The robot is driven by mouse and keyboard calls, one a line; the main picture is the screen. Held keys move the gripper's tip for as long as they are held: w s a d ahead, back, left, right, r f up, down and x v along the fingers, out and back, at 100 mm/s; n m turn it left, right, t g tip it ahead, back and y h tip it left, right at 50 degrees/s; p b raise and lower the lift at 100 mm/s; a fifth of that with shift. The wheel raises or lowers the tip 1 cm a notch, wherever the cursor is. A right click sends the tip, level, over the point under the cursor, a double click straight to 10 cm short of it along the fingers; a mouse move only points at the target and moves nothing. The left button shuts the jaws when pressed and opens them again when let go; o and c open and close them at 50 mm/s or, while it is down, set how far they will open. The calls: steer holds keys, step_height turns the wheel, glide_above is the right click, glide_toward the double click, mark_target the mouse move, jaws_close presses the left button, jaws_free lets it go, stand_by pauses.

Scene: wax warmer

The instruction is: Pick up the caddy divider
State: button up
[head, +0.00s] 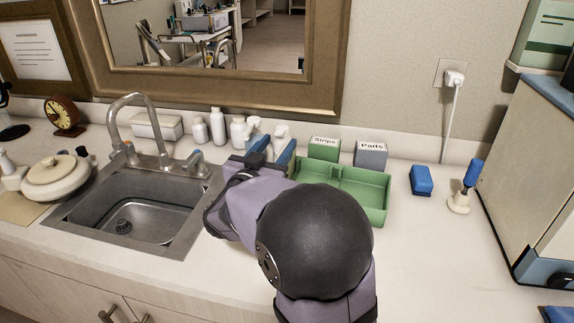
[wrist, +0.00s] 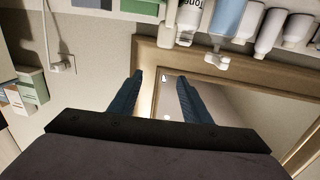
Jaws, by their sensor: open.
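The green caddy (head: 376,214) stands on the counter right of the sink, partly hidden by my arm. A thin green wall, which looks like the caddy divider (head: 338,178), stands upright across its inside between two compartments. My gripper (head: 273,150) is open and empty, at the caddy's left rear, in front of the spray bottles. Its two blue fingers point towards the wall. In the wrist view the gripper (wrist: 161,80) has nothing between its fingers but the framed mirror behind. The divider cannot be made out in the wrist view.
Boxes marked Strips (head: 324,149) and Pads (head: 370,155) stand behind the caddy. White bottles (head: 217,126) line the wall left of my gripper. The sink (head: 140,205) and its faucet (head: 130,105) lie left.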

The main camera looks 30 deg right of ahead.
glide_toward(291, 164)
steer(key=r, duration=0.1)
steer(key=w+r, duration=0.1)
steer(key=r, duration=0.1)
steer(key=shift+d+r+b, duration=0.15)
steer(key=shift+r+b, duration=0.05)
steer(key=shift+b, duration=0.2)
steer(key=shift+w+d+r, duration=0.1)
steer(key=shift+w+d, duration=0.25)
steer(key=shift+d, duration=0.15)
steer(key=shift+p+x, duration=0.6)
steer(key=shift+x, duration=2.5)
jaws_close()
